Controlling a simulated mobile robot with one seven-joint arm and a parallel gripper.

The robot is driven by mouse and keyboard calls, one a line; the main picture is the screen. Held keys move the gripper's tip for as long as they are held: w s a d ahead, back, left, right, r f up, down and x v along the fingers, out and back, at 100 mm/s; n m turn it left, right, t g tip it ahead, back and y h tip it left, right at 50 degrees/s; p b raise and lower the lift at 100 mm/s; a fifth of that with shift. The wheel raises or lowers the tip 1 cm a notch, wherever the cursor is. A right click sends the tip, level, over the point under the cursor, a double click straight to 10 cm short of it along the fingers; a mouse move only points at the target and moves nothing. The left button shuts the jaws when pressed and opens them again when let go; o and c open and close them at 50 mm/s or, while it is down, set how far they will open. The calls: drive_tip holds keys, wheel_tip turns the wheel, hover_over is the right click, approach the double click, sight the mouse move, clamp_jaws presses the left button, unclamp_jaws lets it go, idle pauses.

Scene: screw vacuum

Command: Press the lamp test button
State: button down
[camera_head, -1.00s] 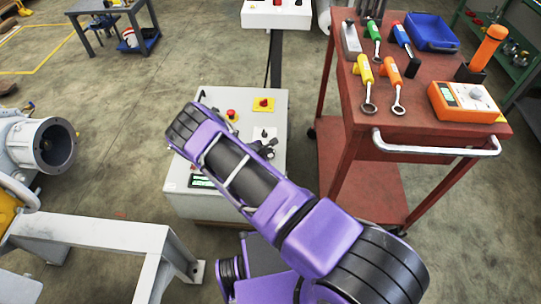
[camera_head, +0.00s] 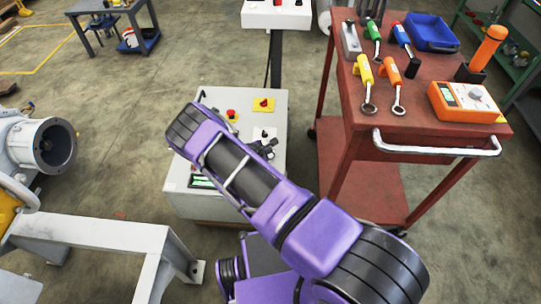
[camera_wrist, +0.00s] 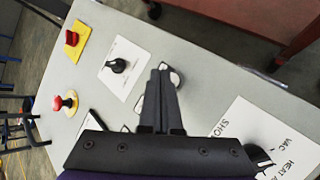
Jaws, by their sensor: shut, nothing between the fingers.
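The grey control panel (camera_head: 180,175) stands in the middle of the head view, with my purple arm across it. My gripper (camera_wrist: 163,72) is shut and empty in the wrist view, its fingertips low over the panel. In the head view my gripper (camera_head: 266,149) is a small dark shape at the panel's right side. A pale round button (camera_wrist: 176,78) shows just beside the fingertips, partly hidden by them. I cannot read a lamp test label, and I cannot tell whether the fingers touch the button.
A black knob on a white plate (camera_wrist: 118,65), a red control on a yellow plate (camera_wrist: 73,39) and a red mushroom button (camera_wrist: 63,103) are nearby. A lettered white plate (camera_wrist: 245,130) lies at lower right. A red tool cart (camera_head: 350,115) stands close right of the panel.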

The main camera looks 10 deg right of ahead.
drive_tip(key=shift+f, duration=0.1)
idle(0.4)
drive_tip(key=shift+f, duration=0.35)
drive_tip(key=shift+f, duration=0.45)
idle(0.5)
drive_tip(key=shift+r, duration=0.1)
drive_tip(key=shift+r+p, duration=0.75)
wheel_tip(320, 180, up, 5)
drive_tip(key=p, duration=0.4)
drive_tip(key=shift+p, duration=0.3)
idle(0.6)
